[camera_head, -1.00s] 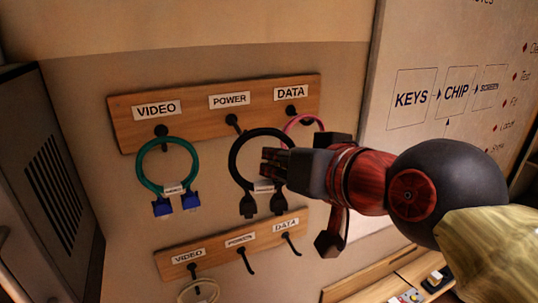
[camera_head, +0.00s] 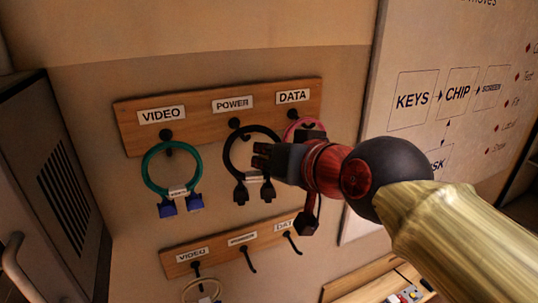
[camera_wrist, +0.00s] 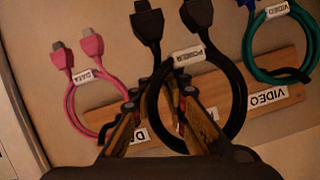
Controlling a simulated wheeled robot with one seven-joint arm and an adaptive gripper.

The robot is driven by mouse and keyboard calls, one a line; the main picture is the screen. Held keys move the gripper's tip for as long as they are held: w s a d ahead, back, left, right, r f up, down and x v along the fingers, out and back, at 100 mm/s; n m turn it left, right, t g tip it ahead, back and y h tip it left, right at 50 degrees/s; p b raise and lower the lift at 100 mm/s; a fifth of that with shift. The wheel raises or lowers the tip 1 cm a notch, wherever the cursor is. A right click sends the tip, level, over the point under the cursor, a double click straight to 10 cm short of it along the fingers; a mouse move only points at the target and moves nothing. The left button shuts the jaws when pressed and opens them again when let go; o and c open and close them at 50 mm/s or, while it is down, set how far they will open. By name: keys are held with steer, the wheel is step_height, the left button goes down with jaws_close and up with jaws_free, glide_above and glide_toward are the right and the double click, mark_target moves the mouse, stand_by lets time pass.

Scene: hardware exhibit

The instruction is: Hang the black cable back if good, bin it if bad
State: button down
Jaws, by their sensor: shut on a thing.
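The black cable (camera_head: 228,155) is a ring with two dark plugs hanging at its bottom. It is in front of the upper board (camera_head: 195,125), just below the POWER label (camera_head: 232,104). My gripper (camera_head: 263,158) is shut on the right side of its ring. In the wrist view the black cable (camera_wrist: 239,95) bears a white POWER tag (camera_wrist: 188,54), and my gripper's fingers (camera_wrist: 160,100) overlap the ring's side. The black POWER peg (camera_head: 235,123) is by the ring's upper left. I cannot tell whether the ring is around it. No damage shows clearly.
A teal cable (camera_head: 146,170) hangs at upper VIDEO, and a pink cable (camera_head: 290,127) at upper DATA, close to my gripper. The lower board (camera_head: 215,251) has similar labels and hooks, with a pale cable (camera_head: 188,293) at VIDEO. No bin is visible.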

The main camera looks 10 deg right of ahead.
steer(key=shift+w+a+f+p, duration=0.1)
steer(key=shift+w+a+p, duration=0.2)
steer(key=shift+w, duration=0.6)
steer(key=shift+w+a+p, duration=0.2)
steer(key=shift+w+p, duration=0.05)
steer(key=shift+w, duration=0.65)
steer(key=shift+w+a+f+b, duration=0.15)
steer(key=shift+w+f+b, duration=0.4)
steer(key=shift+f+b, duration=0.55)
steer(key=shift+r, duration=0.15)
steer(key=c, duration=1.7)
jaws_free()
steer(key=shift+o, duration=0.2)
